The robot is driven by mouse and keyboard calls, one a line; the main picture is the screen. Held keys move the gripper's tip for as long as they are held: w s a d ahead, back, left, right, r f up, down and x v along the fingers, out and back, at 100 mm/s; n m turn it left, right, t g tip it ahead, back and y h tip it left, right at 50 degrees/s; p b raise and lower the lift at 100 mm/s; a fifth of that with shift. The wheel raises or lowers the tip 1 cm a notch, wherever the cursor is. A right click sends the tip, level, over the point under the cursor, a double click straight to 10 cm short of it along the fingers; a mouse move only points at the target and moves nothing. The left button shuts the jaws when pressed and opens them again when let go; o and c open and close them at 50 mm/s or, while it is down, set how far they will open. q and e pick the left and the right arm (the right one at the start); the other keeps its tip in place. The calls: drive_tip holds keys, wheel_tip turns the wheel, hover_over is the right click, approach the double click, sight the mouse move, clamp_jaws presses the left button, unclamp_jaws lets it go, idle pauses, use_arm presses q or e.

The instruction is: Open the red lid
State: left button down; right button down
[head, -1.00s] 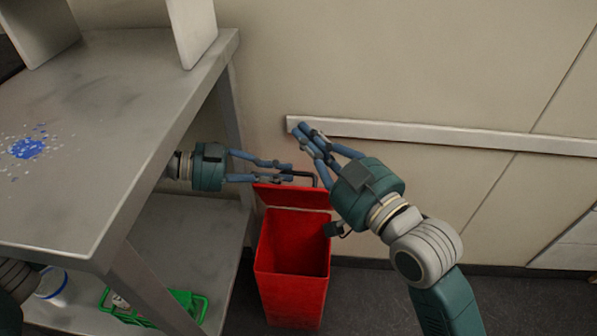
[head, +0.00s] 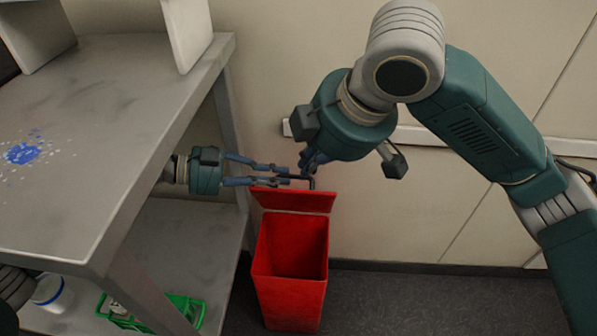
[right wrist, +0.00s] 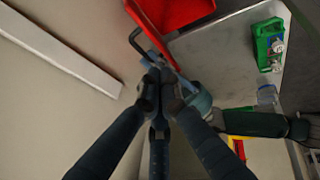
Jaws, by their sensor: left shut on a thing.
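The red lid (head: 293,199) stands raised at the back edge of the red bin (head: 291,290), whose top is open. A dark bent handle (head: 312,183) rises from the lid; it also shows in the right wrist view (right wrist: 134,38). My left gripper (head: 285,174) reaches in from behind the table leg and is shut on the handle. My right gripper (head: 308,166) hangs just above and beside the handle, pointing down. In the right wrist view its fingers (right wrist: 158,82) are drawn together, with nothing seen between them, close to the left fingers.
A grey metal table (head: 130,110) with a blue spill (head: 22,153) stands at the left. Its lower shelf (head: 190,245) holds a green basket (head: 182,312) and a white container (head: 50,290). A wall rail (head: 430,140) runs behind my right arm. Floor right of the bin is clear.

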use_arm(q)
drive_tip(key=shift+d+r, duration=0.2)
drive_tip(key=shift+r, duration=0.4)
use_arm(e)
approach(295, 176)
wheel_tip(295, 176, down, 4)
drive_tip(key=s+a, duration=0.2)
drive_tip(key=s, duration=0.1)
drive_tip(key=w, duration=0.1)
drive_tip(key=w+f, duration=0.2)
drive_tip(key=shift+w+a, duration=0.1)
drive_tip(key=shift+a, duration=0.2)
drive_tip(key=shift+w+f, duration=0.2)
drive_tip(key=shift+w, duration=0.2)
use_arm(q)
drive_tip(key=shift+d, duration=0.1)
use_arm(e)
drive_tip(key=shift+w+d, duration=0.15)
drive_tip(key=shift+w, duration=0.85)
drive_tip(key=shift+f, duration=0.1)
use_arm(q)
drive_tip(key=c, duration=1.9)
unclamp_jaws()
drive_tip(key=shift+s, duration=0.1)
drive_tip(key=shift+o, duration=0.3)
use_arm(e)
drive_tip(key=shift+s, duration=0.2)
